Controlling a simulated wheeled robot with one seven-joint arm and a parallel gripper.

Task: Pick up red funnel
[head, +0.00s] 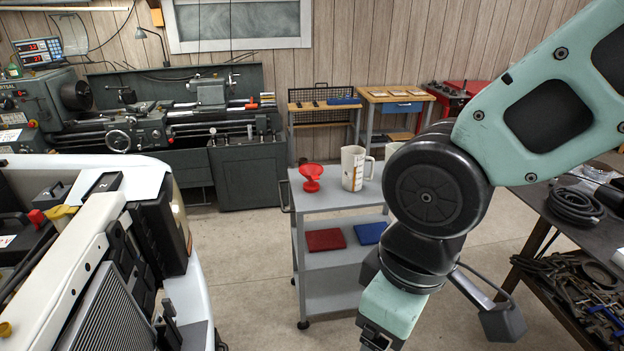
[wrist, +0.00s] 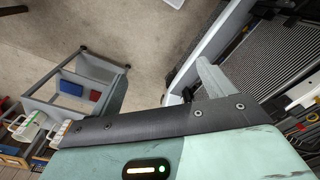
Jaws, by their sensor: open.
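The red funnel (head: 312,178) stands on the left part of the top shelf of a grey cart (head: 325,200), in the head view. I cannot make the funnel out in the wrist view. The grey cart (wrist: 42,108) shows to the left of the fingers there. In the head view my wrist hangs in front and to the right of the cart, and the fingers are out of frame. My gripper is apart from the funnel.
A white measuring jug (head: 352,168) stands right beside the funnel. Another white jug (head: 392,151) is partly hidden by my arm. The pickup's front (head: 75,270) is at left, a cluttered workbench (head: 560,215) at right.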

